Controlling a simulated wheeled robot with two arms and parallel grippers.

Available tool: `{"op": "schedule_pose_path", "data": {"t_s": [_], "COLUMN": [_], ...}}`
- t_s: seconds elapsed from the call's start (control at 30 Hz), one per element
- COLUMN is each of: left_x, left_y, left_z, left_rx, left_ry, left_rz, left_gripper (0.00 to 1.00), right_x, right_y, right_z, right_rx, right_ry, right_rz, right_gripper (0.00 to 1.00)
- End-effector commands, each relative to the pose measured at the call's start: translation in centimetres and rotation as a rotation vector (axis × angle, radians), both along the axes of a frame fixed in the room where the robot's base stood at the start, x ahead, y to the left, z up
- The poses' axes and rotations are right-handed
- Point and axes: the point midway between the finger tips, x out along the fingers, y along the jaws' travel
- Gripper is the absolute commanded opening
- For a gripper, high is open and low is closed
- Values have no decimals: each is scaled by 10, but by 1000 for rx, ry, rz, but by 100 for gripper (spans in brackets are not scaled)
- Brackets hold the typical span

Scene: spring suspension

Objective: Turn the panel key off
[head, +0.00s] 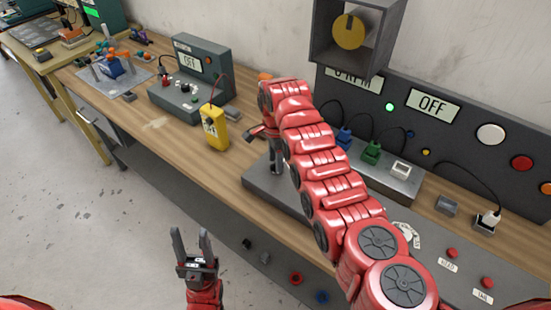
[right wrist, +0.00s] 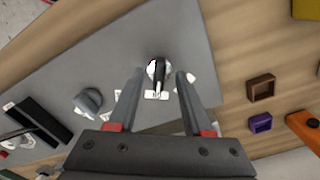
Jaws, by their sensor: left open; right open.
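The panel key (right wrist: 157,72) is a small dark lever on a round pale base, on a flat grey panel (right wrist: 195,50) with small white labels beside it. In the right wrist view it lies between and just beyond the tips of my open right gripper (right wrist: 160,80); I cannot tell whether they touch it. In the head view my right gripper (head: 266,150) is low over the left end of the grey panel (head: 258,185), and the key is not clearly visible. My left gripper (head: 191,243) is open and empty in front of the bench.
A grey knob (right wrist: 88,100) sits on the panel. A yellow meter (head: 214,127) and a grey box with an OFF display (head: 190,75) stand on the wooden bench left of my right arm. The back panel's display (head: 433,104) reads OFF. A grey box (head: 357,35) is above.

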Motion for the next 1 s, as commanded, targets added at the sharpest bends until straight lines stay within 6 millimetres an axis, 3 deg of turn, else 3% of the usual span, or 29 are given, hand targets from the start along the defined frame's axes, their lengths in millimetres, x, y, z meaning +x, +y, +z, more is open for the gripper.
{"op": "schedule_pose_path", "data": {"t_s": [0.4,0.47,0.7,1.0], "left_x": [0,0,0,0], "left_y": [0,0,0,0], "left_z": [3,3,3,3], "left_rx": [0,0,0,0], "left_ry": [0,0,0,0], "left_rz": [0,0,0,0], "left_gripper": [50,50,50,50], "right_x": [0,0,0,0], "right_y": [0,0,0,0], "right_z": [-12,-12,-12,-12], "right_rx": [0,0,0,0], "right_ry": [-2,-2,-2,-2], "right_rz": [0,0,0,2], "right_gripper": [50,43,0,0]}}
